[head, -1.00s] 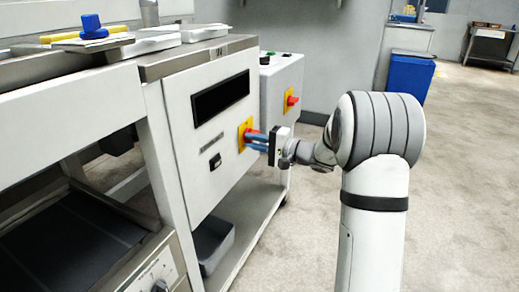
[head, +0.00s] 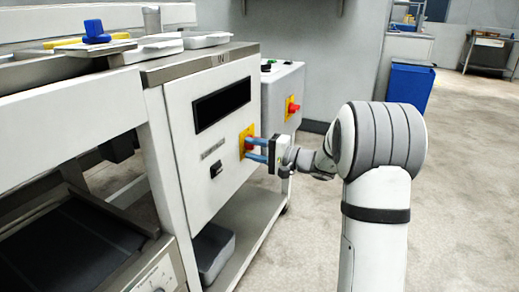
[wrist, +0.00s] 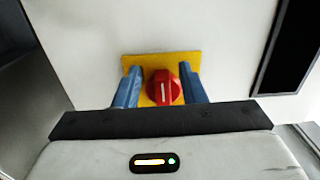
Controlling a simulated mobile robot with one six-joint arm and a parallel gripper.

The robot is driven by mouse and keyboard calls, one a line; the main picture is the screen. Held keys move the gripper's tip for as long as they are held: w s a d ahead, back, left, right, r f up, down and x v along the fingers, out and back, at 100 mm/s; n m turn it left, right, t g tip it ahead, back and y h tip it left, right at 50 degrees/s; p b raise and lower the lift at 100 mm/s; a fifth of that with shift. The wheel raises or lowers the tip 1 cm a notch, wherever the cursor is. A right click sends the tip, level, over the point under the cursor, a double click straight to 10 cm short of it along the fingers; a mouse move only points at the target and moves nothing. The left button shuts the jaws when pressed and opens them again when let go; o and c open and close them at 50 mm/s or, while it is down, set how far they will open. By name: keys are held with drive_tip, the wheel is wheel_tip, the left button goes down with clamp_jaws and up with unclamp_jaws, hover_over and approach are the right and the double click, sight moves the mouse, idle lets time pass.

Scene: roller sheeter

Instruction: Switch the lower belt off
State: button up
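A red rotary knob (wrist: 164,87) with a white line sits on a yellow plate (wrist: 155,60) on the white cabinet panel. In the wrist view the white line runs nearly up and down. In the head view the plate (head: 243,133) shows behind my fingers, with a bit of red between them. My gripper (wrist: 159,68) is open, its two blue fingers on either side of the knob, with a gap at the left finger; contact at the right finger is unclear. It also shows in the head view (head: 248,148). No label naming the belt is readable.
A further box (head: 281,85) carries another red knob (head: 293,107). A grey bin (head: 213,252) stands on the shelf below.

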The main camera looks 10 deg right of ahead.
drive_tip(key=shift+d, duration=0.2)
drive_tip(key=p+v, duration=0.2)
drive_tip(key=v, duration=0.5)
drive_tip(key=shift+s+d+p, duration=0.15)
drive_tip(key=shift+s+p, duration=0.1)
drive_tip(key=shift+p, duration=0.05)
